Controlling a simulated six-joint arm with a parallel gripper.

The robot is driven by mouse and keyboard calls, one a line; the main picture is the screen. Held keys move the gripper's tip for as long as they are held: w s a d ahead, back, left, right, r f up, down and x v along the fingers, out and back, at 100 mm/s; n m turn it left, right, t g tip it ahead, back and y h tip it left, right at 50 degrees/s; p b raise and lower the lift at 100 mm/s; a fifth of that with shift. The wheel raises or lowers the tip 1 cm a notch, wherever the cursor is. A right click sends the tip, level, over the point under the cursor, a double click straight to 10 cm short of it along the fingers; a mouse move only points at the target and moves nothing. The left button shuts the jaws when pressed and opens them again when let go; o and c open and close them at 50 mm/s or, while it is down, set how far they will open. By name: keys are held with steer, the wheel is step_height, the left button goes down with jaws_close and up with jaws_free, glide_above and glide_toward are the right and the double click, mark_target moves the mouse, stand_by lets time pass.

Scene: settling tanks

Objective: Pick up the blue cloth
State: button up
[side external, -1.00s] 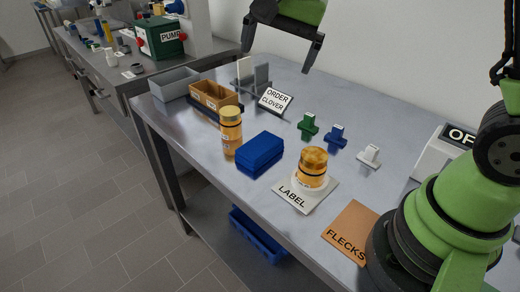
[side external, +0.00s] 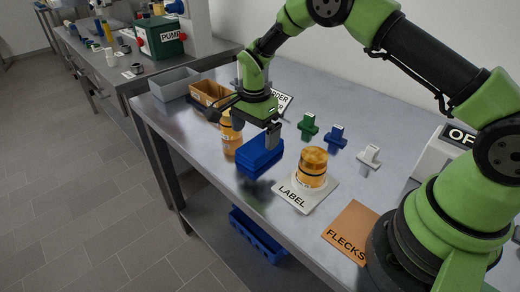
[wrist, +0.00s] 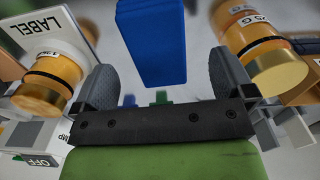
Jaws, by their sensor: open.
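The blue cloth (side external: 258,158) looks like a thick folded block lying on the grey metal table. It also shows in the wrist view (wrist: 152,42), at the top middle, beyond and between my fingertips. My gripper (side external: 246,130) is open above the cloth, with nothing held. One finger overlaps the cloth's back right end in the side view; I cannot tell whether it touches. Both fingers of my gripper (wrist: 163,82) show spread apart in the wrist view.
An amber jar (side external: 230,146) stands close to the cloth's left. Another amber jar (side external: 313,168) sits on the LABEL mat (side external: 290,198) to the right. Behind are an orange-brown bin (side external: 207,93) and green, blue and white small pieces. An orange FLECKS mat (side external: 352,226) lies at front right.

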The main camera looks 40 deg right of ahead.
mark_target(258, 147)
steer(key=f, duration=0.4)
steer(key=shift+s+d+f, duration=0.2)
steer(key=shift+s+f, duration=0.05)
steer(key=shift+f, duration=0.15)
steer(key=c, duration=1)
steer(key=shift+r, duration=0.1)
step_height(258, 147, up, 9)
steer(key=shift+r, duration=0.45)
